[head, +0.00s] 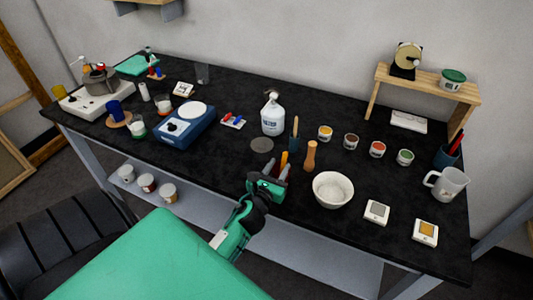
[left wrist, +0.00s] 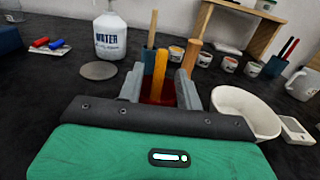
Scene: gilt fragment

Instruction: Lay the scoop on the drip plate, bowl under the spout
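My left gripper (head: 270,172) is low over the front part of the black table. Its two grey fingers stand apart in the left wrist view (left wrist: 160,88). Between and just beyond them is an orange handle (left wrist: 160,72) with a dark red part (left wrist: 156,95) at its near end, seemingly the scoop; the orange handle also shows in the head view (head: 284,158). I see no finger closed on it. The grey round drip plate (head: 262,145) lies bare in front of the white water bottle (head: 272,115), whose pump spout (head: 271,95) is on top. My right gripper is not visible.
A blue cup with a brush (head: 294,141) and a wooden pestle (head: 311,156) stand close beyond the gripper. A white bowl (head: 333,190) is to its right. A blue scale (head: 185,128) is left of the plate. Several small jars stand behind.

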